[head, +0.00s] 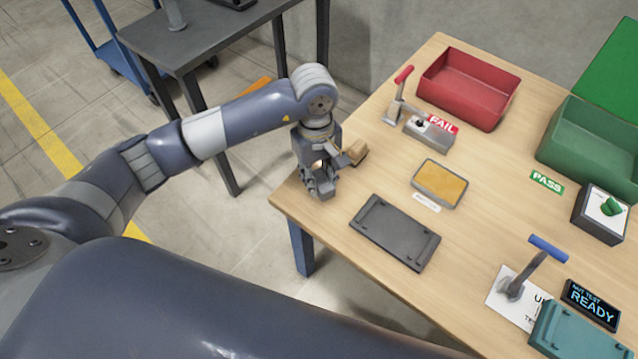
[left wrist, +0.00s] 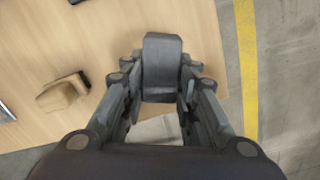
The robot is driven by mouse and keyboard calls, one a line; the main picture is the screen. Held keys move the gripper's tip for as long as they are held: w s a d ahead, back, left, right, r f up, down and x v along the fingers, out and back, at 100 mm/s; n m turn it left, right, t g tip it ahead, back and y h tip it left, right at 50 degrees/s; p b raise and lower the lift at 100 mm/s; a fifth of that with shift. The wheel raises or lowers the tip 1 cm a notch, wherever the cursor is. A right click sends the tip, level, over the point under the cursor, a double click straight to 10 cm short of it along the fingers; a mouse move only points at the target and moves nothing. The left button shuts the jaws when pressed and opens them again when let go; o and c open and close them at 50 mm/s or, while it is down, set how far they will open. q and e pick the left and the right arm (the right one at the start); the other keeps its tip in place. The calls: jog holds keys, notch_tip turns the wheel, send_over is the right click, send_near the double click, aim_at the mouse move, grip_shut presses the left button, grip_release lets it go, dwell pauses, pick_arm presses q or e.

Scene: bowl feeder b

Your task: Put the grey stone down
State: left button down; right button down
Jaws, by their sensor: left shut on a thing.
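My left gripper (head: 318,180) is over the near left corner of the wooden table. In the left wrist view my left gripper (left wrist: 162,90) is shut on a dark grey block, which I take for the grey stone (left wrist: 162,68). Its rounded end sticks out beyond the fingertips, above wood. In the head view the stone is hard to tell from the dark fingers. I cannot tell whether it touches the table (head: 310,205). My right gripper is not in view.
A tan block (head: 356,152) lies close beside the gripper; it also shows in the left wrist view (left wrist: 60,95). A dark tray (head: 395,232) and an orange-topped pad (head: 438,182) lie to the right. A red bin (head: 468,88) stands behind. The table edge is close.

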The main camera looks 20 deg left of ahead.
aim_at(319, 186)
pick_arm(q)
notch_tip(319, 186, down, 3)
jog(key=shift+f, duration=0.2)
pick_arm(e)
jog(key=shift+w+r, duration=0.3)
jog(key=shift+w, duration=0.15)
pick_arm(q)
jog(key=shift+f, duration=0.1)
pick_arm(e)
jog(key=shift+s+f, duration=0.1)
pick_arm(q)
jog(key=c, duration=1.2)
grip_release()
jog(key=shift+c, duration=0.2)
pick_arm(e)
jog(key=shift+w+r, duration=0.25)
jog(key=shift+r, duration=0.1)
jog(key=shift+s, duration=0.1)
